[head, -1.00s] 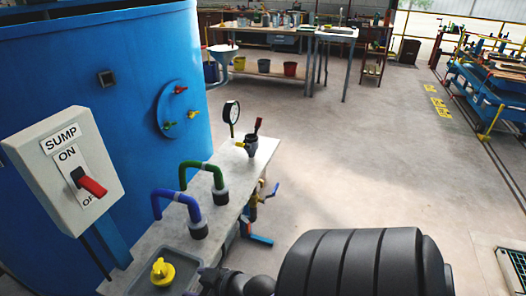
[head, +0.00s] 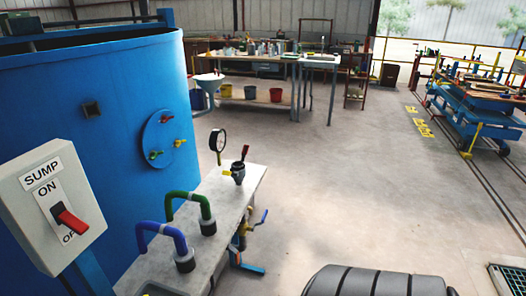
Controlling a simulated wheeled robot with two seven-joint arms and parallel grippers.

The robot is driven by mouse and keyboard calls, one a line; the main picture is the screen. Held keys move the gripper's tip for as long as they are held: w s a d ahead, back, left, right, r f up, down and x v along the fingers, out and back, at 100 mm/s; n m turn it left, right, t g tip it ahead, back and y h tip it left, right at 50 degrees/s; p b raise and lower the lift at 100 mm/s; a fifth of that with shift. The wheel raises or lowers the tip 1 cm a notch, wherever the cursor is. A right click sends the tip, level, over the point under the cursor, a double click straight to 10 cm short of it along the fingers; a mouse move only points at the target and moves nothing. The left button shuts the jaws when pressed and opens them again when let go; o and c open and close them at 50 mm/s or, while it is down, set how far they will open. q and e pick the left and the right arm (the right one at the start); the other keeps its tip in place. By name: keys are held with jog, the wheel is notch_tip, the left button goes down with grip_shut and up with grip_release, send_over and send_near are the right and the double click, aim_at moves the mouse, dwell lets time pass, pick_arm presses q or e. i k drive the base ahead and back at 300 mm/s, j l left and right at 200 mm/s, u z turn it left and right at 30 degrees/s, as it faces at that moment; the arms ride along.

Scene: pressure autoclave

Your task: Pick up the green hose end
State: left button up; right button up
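The green hose (head: 188,196) arches over the grey bench (head: 232,186), with its dark collared end (head: 208,226) on the bench top. The blue hose (head: 160,228) arches in front of it, with a similar dark end (head: 185,260). A dark part of my own arm shows at the bottom right of the head view. Neither gripper's fingers are in view.
A sump switch box (head: 48,205) with a red lever stands at the left, in front of the blue tank (head: 95,120). A gauge (head: 217,142) and a dark valve fitting (head: 239,170) with a red handle stand on the bench's far end.

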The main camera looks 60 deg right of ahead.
aim_at(207, 218)
jog(key=z, duration=1.55)
